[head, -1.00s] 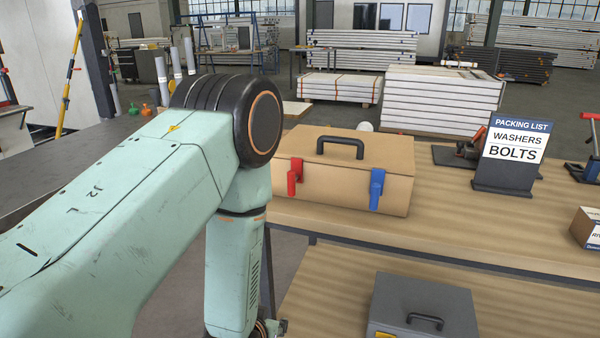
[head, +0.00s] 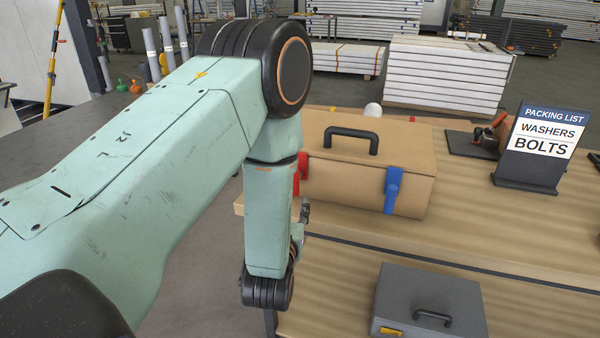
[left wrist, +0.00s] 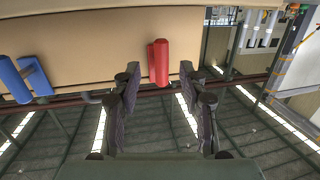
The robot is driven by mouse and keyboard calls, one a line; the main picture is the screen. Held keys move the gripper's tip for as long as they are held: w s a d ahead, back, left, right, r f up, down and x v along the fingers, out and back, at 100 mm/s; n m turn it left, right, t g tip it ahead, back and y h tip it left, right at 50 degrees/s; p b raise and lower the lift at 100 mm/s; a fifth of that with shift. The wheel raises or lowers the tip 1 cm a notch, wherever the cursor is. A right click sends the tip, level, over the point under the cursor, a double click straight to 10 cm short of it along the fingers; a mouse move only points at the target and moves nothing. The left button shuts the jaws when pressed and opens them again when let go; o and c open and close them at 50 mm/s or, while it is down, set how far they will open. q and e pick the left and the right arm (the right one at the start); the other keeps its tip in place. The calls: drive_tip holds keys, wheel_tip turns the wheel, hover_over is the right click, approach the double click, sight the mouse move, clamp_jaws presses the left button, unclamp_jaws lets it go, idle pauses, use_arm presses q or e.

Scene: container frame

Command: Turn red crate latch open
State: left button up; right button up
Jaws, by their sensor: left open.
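A tan crate (head: 365,175) with a black top handle stands on the wooden bench. Its red latch (head: 303,168) is on the front face at the left, partly hidden behind my left arm. A blue latch (head: 392,190) is on the same face to the right. In the left wrist view, which looks upside down, the red latch (left wrist: 160,62) shows between and beyond the fingertips of my left gripper (left wrist: 160,78). That gripper is open and empty, with no clear contact on the latch. In the head view the gripper (head: 304,212) is mostly hidden by its arm. My right gripper is out of view.
A packing list sign (head: 541,145) reading washers and bolts stands right of the crate. A grey case (head: 425,292) with a yellow latch sits on a lower surface in front.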

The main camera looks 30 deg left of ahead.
use_arm(q)
drive_tip(key=shift+t+y, duration=0.3)
drive_tip(key=shift+t, duration=0.1)
drive_tip(key=w+a, duration=0.1)
drive_tip(key=w, duration=0.1)
drive_tip(key=w+a+r, duration=0.1)
drive_tip(key=w, duration=0.1)
drive_tip(key=w+a+r, duration=0.1)
drive_tip(key=w, duration=0.1)
drive_tip(key=shift+w, duration=0.4)
drive_tip(key=shift+a, duration=0.15)
drive_tip(key=shift+s+a+r, duration=0.1)
drive_tip(key=shift+s+r, duration=0.05)
drive_tip(key=shift+r, duration=0.05)
drive_tip(key=shift+w+f, duration=0.1)
drive_tip(key=shift+w, duration=0.2)
drive_tip(key=shift+c, duration=0.3)
drive_tip(key=shift+w+f, duration=0.1)
drive_tip(key=shift+c, duration=0.8)
drive_tip(key=shift+s, duration=0.25)
drive_tip(key=c, duration=0.4)
clamp_jaws()
